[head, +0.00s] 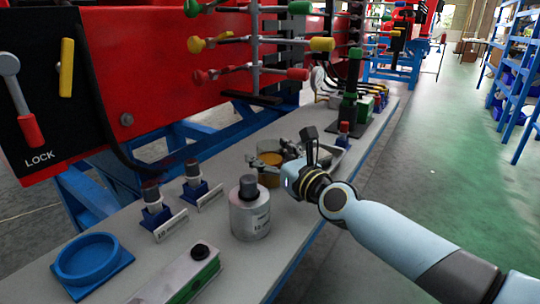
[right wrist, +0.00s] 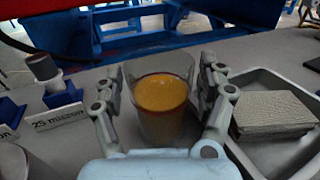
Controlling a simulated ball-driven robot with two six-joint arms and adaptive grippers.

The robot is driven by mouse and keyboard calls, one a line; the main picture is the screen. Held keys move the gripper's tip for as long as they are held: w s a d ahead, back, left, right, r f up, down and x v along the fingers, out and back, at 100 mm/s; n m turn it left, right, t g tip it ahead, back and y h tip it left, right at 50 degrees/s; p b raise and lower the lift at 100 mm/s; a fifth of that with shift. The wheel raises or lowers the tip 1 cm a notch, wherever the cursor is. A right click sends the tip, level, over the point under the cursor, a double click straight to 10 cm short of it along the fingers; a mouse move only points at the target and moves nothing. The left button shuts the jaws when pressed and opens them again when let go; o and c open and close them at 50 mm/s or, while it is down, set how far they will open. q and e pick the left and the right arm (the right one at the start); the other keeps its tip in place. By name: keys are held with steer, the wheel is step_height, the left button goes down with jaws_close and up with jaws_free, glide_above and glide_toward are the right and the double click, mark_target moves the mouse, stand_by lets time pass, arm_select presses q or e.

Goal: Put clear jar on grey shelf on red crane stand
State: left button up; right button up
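The clear jar (head: 271,158), with orange-brown contents, stands upright on the long grey shelf (head: 222,168) beside the red crane stand (head: 130,60). In the right wrist view the jar (right wrist: 160,100) is in the centre, between the two fingers of my right gripper (right wrist: 160,85). The fingers are spread on either side of it, with a narrow gap visible at the right finger. In the head view my right gripper (head: 268,168) reaches in from the right at the jar and partly covers it. My left gripper is not in view.
A silver bottle (head: 250,210) stands nearer on the shelf. Labelled blue holders (head: 155,212), a blue round dish (head: 92,262) and a green-and-grey box (head: 185,275) are close by. A grey tray (right wrist: 270,145) with a stack of pads lies right of the jar.

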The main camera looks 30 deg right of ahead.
steer(key=shift+r, duration=0.25)
steer(key=s, duration=1.1)
steer(key=shift+f, duration=0.2)
steer(key=shift+s+r, duration=0.1)
steer(key=shift+s, duration=0.45)
